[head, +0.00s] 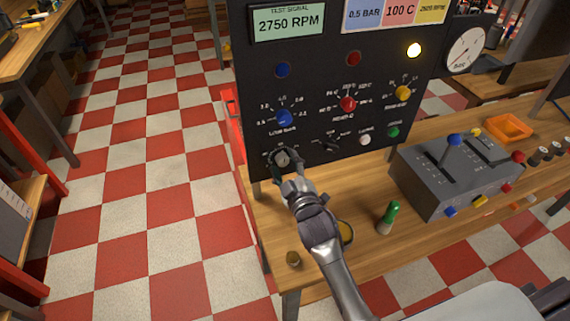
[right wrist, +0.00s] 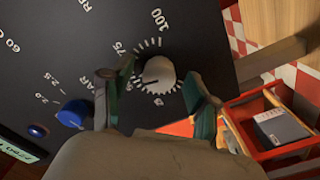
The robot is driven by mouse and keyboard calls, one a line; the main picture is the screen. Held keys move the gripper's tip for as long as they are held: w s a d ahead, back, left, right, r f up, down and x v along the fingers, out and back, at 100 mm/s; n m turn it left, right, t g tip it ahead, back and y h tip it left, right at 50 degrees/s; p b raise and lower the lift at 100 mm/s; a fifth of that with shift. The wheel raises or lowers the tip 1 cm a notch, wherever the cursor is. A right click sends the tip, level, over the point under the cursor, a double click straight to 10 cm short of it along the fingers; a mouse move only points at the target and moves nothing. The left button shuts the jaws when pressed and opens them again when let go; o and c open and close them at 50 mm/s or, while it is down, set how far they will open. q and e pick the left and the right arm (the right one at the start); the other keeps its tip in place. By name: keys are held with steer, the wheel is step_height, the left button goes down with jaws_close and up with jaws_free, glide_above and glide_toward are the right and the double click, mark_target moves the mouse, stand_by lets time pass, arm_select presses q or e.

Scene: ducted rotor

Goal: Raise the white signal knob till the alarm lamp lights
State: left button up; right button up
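The white signal knob (head: 282,157) is low on the left of the black panel (head: 318,100). In the right wrist view the knob (right wrist: 158,75) shows its ribbed edge, with a printed scale around it. My right gripper (head: 287,166) is at the knob, one finger on each side. In the wrist view its fingers (right wrist: 160,88) stand apart, with a small gap at each side of the knob. The test signal display (head: 288,22) reads 2750 RPM. The blue lamp (head: 283,70) and red lamp (head: 353,58) look dark; the yellowish lamp (head: 414,50) is lit. My left gripper is out of view.
A blue knob (head: 284,117) is just above the white one; red (head: 348,104) and yellow (head: 403,93) knobs are to the right. A grey lever box (head: 440,185), a green-handled tool (head: 389,217) and an orange tray (head: 508,128) are on the wooden bench (head: 350,272).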

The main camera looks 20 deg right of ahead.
steer(key=s, duration=1.2)
steer(key=shift+d, duration=0.2)
